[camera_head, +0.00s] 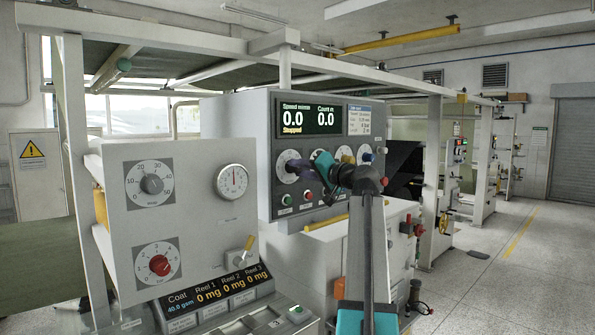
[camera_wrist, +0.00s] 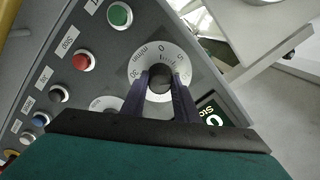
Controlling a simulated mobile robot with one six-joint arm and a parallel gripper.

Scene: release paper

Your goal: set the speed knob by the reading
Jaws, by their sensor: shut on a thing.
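The speed knob (camera_wrist: 160,79) is a dark round knob on a white dial (camera_wrist: 143,60) marked in m/min. The purple fingers of my gripper (camera_wrist: 161,84) are shut on it, one on each side. In the head view, the same dial (camera_head: 285,160) is the leftmost on the grey control panel (camera_head: 240,125), with my gripper (camera_head: 294,167) at it. The knob's pointer is too small to read.
Below the dial are a green button (camera_head: 286,200) and a red stop button (camera_head: 308,195). Other dials (camera_head: 346,154) sit to the right, partly behind my arm. A nearer panel (camera_head: 190,220) with two knobs, a gauge and a Coat/Reel display (camera_head: 235,290) stands at left.

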